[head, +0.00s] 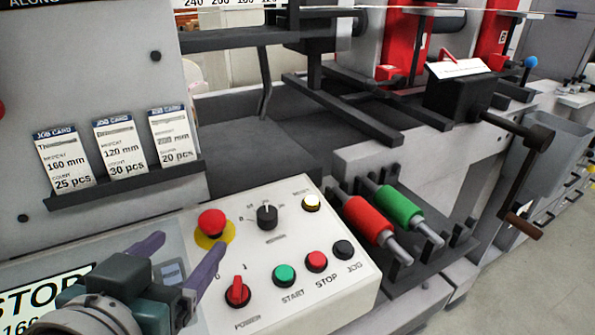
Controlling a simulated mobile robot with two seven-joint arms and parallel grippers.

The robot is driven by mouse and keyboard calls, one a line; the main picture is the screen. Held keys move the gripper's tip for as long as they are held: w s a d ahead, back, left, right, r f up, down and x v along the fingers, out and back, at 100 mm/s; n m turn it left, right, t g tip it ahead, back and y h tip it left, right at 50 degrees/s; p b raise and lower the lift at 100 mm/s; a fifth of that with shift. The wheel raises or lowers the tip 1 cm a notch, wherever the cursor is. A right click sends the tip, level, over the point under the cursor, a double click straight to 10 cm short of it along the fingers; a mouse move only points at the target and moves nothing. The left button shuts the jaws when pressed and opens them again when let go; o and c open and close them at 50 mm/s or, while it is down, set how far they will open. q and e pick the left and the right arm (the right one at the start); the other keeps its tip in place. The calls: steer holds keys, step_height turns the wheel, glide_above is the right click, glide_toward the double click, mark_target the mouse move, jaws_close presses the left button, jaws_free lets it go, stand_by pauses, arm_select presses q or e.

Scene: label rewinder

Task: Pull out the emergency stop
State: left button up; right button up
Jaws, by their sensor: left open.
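The emergency stop (212,223) is a red mushroom button on a yellow disc, at the upper left of the light control panel (340,272). My left gripper (190,243) comes in from the lower left. It is open and empty, with its two purple fingers pointing towards the button. The right finger lies over the panel just below the yellow disc, and the left finger is to the left of the button. I cannot tell whether either finger touches the button. My right gripper is not in view.
The panel also carries a red power switch (237,291), a black dial (267,216), a green start button (285,275) and a red stop button (316,261). Red (368,220) and green (398,205) rollers lie right of it. A crank handle (525,160) sticks out further right.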

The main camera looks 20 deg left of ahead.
mark_target(211, 219)
arm_select(q)
steer(key=x, duration=0.8)
steer(key=shift+w, duration=0.1)
jaws_close()
stand_by(0.4)
stand_by(0.8)
